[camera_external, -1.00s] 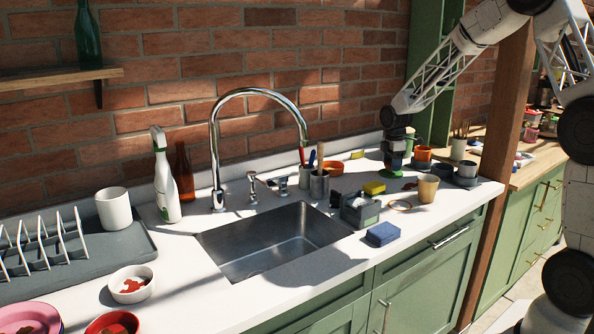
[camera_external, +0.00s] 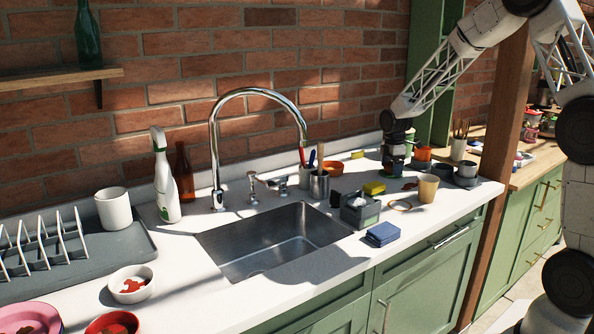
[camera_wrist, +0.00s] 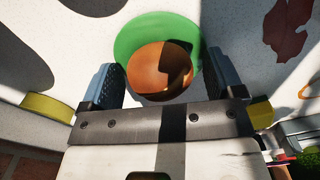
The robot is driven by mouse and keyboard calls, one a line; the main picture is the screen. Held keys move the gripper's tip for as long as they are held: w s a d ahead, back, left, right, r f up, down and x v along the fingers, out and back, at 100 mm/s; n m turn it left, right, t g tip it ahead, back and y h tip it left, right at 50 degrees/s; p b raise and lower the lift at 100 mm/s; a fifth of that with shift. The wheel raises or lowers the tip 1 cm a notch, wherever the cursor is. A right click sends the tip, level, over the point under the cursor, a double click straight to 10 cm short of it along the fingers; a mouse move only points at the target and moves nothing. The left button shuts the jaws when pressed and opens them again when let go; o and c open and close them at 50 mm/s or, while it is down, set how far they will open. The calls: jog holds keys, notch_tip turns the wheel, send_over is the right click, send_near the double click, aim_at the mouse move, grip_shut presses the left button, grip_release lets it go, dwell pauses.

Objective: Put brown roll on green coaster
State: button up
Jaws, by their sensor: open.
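In the wrist view the brown roll (camera_wrist: 160,72), round and partly in shadow, appears over the green coaster (camera_wrist: 128,40), with a crescent of green showing around its far side. My gripper (camera_wrist: 164,78) is open, with one finger on each side of the roll and a gap visible at both sides. In the external view my gripper (camera_external: 394,158) points down at the back right of the white counter. The roll and coaster are mostly hidden there by the gripper. I cannot tell the exact height of the fingers above the counter.
An orange cup (camera_external: 422,156), dark cups (camera_external: 466,171) and a tan cup (camera_external: 428,187) stand right of my gripper. A yellow sponge (camera_external: 374,188), grey caddy (camera_external: 360,209) and blue sponge (camera_external: 382,234) lie in front. The sink (camera_external: 273,238) and tall faucet (camera_external: 214,150) are left.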

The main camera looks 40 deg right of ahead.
aim_at(392, 162)
jog(key=shift+r, duration=0.1)
notch_tip(392, 162, up, 12)
dwell(0.8)
dwell(0.5)
jog(key=s+a+r+m, duration=0.45)
jog(key=s+r, duration=0.25)
jog(key=s, duration=0.4)
jog(key=s+a+m+t, duration=0.1)
jog(key=s+a+m, duration=0.3)
jog(key=s, duration=1.1)
jog(key=s+a+r+m+t, duration=0.1)
jog(key=s+a+m, duration=0.2)
jog(key=s, duration=1.3)
jog(key=shift+s+a+r+m+t, duration=0.15)
jog(key=shift+s+a+m+t, duration=0.15)
jog(key=shift+m, duration=0.85)
